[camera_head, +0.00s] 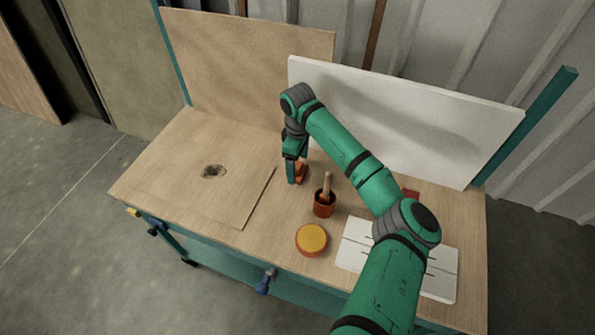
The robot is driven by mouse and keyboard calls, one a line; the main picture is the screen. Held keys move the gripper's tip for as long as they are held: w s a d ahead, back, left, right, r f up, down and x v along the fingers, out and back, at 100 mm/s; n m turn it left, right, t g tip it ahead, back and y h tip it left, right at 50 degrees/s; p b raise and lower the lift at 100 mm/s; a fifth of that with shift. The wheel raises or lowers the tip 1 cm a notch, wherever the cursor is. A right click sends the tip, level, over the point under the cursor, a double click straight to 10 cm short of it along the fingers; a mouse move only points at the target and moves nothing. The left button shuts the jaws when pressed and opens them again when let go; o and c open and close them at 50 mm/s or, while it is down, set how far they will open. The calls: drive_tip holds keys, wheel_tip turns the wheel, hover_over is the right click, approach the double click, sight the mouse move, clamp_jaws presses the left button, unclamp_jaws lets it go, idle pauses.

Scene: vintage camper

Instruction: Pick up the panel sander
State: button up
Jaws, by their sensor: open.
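My gripper (295,179) points down over the back middle of the wooden workbench, with its jaws open. An orange object (301,173) sits right at the fingers and is partly hidden by them. It looks like the panel sander, but it is too small and covered to be sure. I cannot tell whether the fingers touch it or stand around it.
A dark red cup (324,209) with a wooden handle in it stands in front of my gripper. A round orange-yellow tin (312,239) is nearer the front edge. A white board (357,257) lies at right, partly under my arm. A white panel (440,118) stands behind. The left bench is mostly clear.

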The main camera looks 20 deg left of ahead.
drive_tip(key=shift+f, duration=1.2)
drive_tip(key=c, duration=1.1)
drive_tip(key=shift+c, duration=0.2)
drive_tip(key=shift+r, duration=0.15)
drive_tip(key=shift+r, duration=0.5)
drive_tip(key=s+d+r, duration=0.1)
drive_tip(key=s+r, duration=1)
drive_tip(key=s, duration=0.3)
drive_tip(key=shift+r, duration=0.4)
